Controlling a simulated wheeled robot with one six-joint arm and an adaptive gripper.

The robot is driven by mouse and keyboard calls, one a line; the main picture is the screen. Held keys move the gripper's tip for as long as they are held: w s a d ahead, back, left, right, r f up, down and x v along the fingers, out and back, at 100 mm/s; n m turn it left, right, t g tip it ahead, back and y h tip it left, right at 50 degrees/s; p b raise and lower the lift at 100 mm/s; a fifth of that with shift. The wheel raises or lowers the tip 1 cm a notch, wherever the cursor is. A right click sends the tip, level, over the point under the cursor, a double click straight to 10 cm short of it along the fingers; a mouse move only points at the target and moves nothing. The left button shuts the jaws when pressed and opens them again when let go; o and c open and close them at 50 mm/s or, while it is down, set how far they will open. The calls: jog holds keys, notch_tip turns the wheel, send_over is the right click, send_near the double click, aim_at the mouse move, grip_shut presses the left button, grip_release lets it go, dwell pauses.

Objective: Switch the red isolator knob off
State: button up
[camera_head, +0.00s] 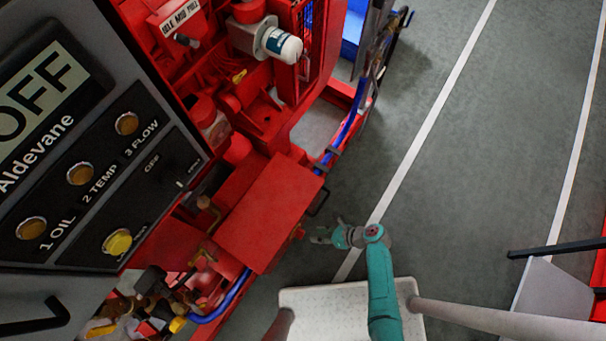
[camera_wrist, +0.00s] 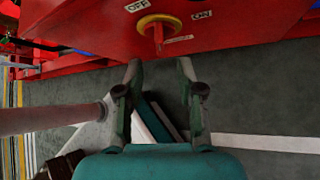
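The red isolator knob (camera_wrist: 158,36) sits on a round yellow plate (camera_wrist: 173,20) on a red box face in the wrist view. An OFF label (camera_wrist: 137,6) is up left of it and an ON label (camera_wrist: 202,15) is to its right. The knob's handle looks roughly vertical in the picture. My gripper (camera_wrist: 160,65) is open and empty, its fingertips just below the knob with a gap. In the head view my gripper (camera_head: 318,236) is beside the red box (camera_head: 268,210), near a small red protrusion on its side.
A grey control panel (camera_head: 90,150) with an OFF display and several round lamps fills the left of the head view. Red pumpset machinery (camera_head: 240,90) and a blue hose (camera_head: 345,125) are behind the box.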

aim_at(303, 234)
jog(key=x, duration=0.8)
grip_shut()
